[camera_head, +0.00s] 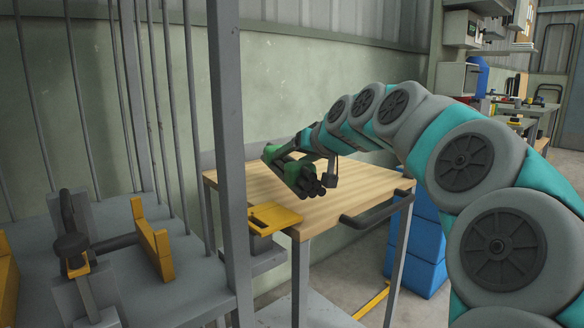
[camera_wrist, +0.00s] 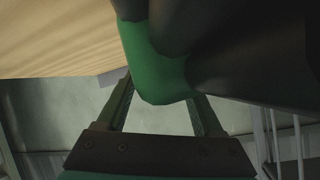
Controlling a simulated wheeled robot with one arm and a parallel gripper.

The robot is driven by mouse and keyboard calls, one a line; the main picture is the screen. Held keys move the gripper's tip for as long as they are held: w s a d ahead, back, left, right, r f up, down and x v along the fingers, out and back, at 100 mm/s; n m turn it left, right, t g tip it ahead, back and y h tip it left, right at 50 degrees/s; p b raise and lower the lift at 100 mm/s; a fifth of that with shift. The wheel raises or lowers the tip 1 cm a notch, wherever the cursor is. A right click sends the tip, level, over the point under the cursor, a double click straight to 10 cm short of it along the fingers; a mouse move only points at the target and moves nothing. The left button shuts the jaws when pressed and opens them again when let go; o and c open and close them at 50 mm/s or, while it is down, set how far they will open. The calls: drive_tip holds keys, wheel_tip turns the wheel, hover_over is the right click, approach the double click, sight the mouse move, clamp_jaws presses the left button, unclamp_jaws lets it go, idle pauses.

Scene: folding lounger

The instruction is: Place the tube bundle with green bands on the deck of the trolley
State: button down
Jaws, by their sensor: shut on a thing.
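The tube bundle with green bands (camera_head: 298,176) is a set of dark tubes with green bands. In the head view it is over the left part of the trolley's pale wooden deck (camera_head: 352,190), tilted, its near tube ends pointing toward the camera. I cannot tell whether it touches the deck. My gripper (camera_wrist: 163,105) is shut on the bundle; in the wrist view its two fingers lie either side of a green band (camera_wrist: 150,65). The deck also shows at the upper left of the wrist view (camera_wrist: 55,40). The arm hides part of the deck's far right.
A grey post (camera_head: 228,150) and a grey bench with a black clamp (camera_head: 75,240) and yellow brackets (camera_head: 150,240) stand left of the trolley. A yellow plate (camera_head: 273,217) is at the deck's near left corner. A dark handle (camera_head: 375,208) runs along its right side, near blue boxes (camera_head: 425,240).

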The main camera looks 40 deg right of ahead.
drive_tip(key=w+d, duration=0.3)
drive_tip(key=d, duration=0.1)
drive_tip(key=w+d+f+p, duration=0.1)
drive_tip(key=w+d, duration=0.6)
drive_tip(key=shift+d+f, duration=0.15)
drive_tip(key=shift+d, duration=0.15)
drive_tip(key=shift+w+d, duration=0.1)
drive_tip(key=shift+f, duration=1.85)
unclamp_jaws()
drive_tip(key=v, duration=1.2)
